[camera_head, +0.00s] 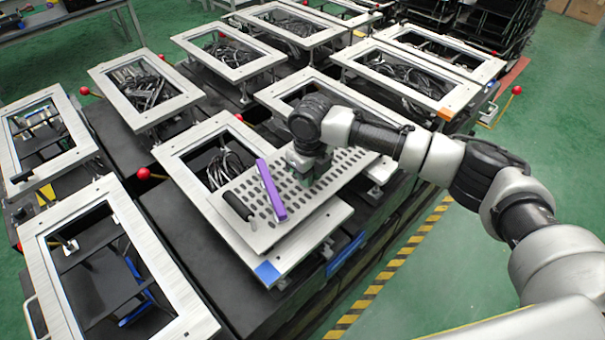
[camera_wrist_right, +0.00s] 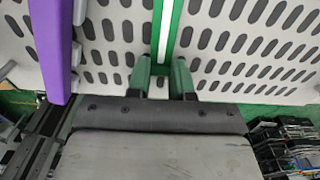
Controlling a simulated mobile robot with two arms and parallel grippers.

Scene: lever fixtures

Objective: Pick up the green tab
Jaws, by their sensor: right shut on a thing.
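The green tab (camera_wrist_right: 177,28) shows in the right wrist view as a narrow upright green strip with a pale middle, in front of a grey slotted plate. In the head view my right gripper (camera_head: 306,168) is low over the slotted plate (camera_head: 262,236), right of the purple bar, and mostly hides the tab. Whether the tab is clear of the plate cannot be told. My left gripper is in neither view.
A purple bar (camera_head: 270,190) stands on the plate left of my right gripper; it also shows in the wrist view (camera_wrist_right: 50,45). A black handle (camera_head: 238,206) is left of it. Metal frames (camera_head: 118,260) with cables and red-knobbed levers (camera_head: 144,174) surround the plate.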

